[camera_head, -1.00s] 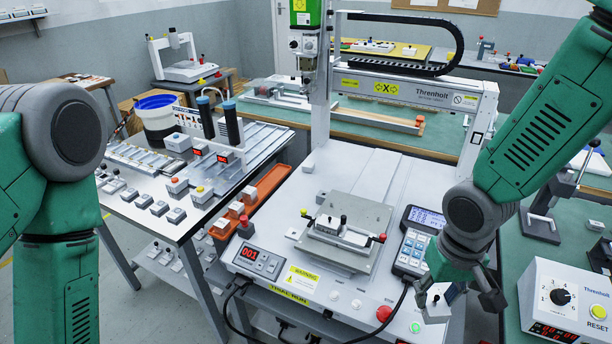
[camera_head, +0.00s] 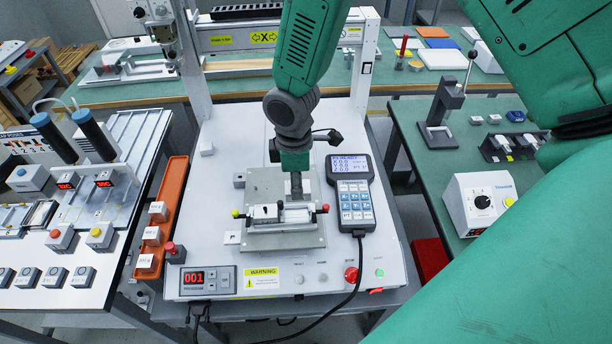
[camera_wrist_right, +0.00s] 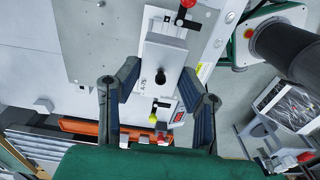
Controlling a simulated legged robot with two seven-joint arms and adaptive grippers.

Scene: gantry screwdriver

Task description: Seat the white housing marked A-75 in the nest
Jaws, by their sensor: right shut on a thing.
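The white housing (camera_wrist_right: 165,57), with a black knob and small "A-75" lettering, lies between the fingertips of my right gripper (camera_wrist_right: 160,80) in the right wrist view. My right gripper (camera_head: 294,196) is shut on it and points down over the nest in the head view. The nest is a light metal plate (camera_head: 258,241) with clamps, a yellow knob at left and a red knob at right. The housing (camera_head: 297,215) is partly hidden by the gripper there. I cannot tell whether it rests fully in the nest or slightly above. My left gripper is out of view.
A keypad pendant (camera_head: 352,195) lies close right of the nest. An orange tray (camera_head: 161,222) with small boxes runs along the left. The gantry post (camera_head: 190,60) stands behind. The machine's front has a program display (camera_head: 207,281) and a red button (camera_head: 351,274).

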